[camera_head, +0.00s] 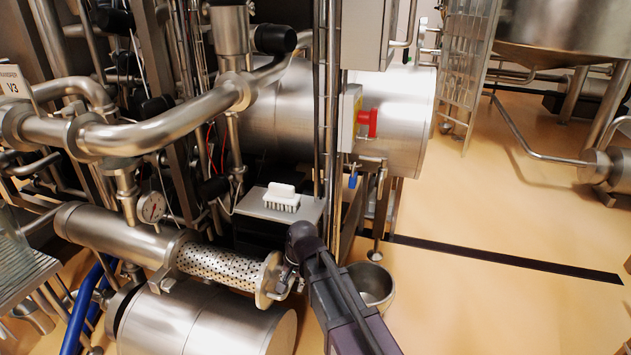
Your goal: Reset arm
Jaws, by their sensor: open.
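My dark arm (340,300) reaches up from the bottom edge to a rounded joint near the middle of the picture. Below and left of that joint, what looks like my gripper (287,279) shows small and partly hidden, right beside the end flange of a perforated metal strainer (225,266). It is open; I cannot tell whether it touches the flange. The strainer sticks out of the right end of a steel tube housing (118,238).
A white brush (281,197) lies on a small metal shelf (252,206) above the strainer. A steel bucket (376,286) stands right of my arm. A red-handled switch (367,123) and a large steel cylinder are behind. Open floor (500,190) lies to the right.

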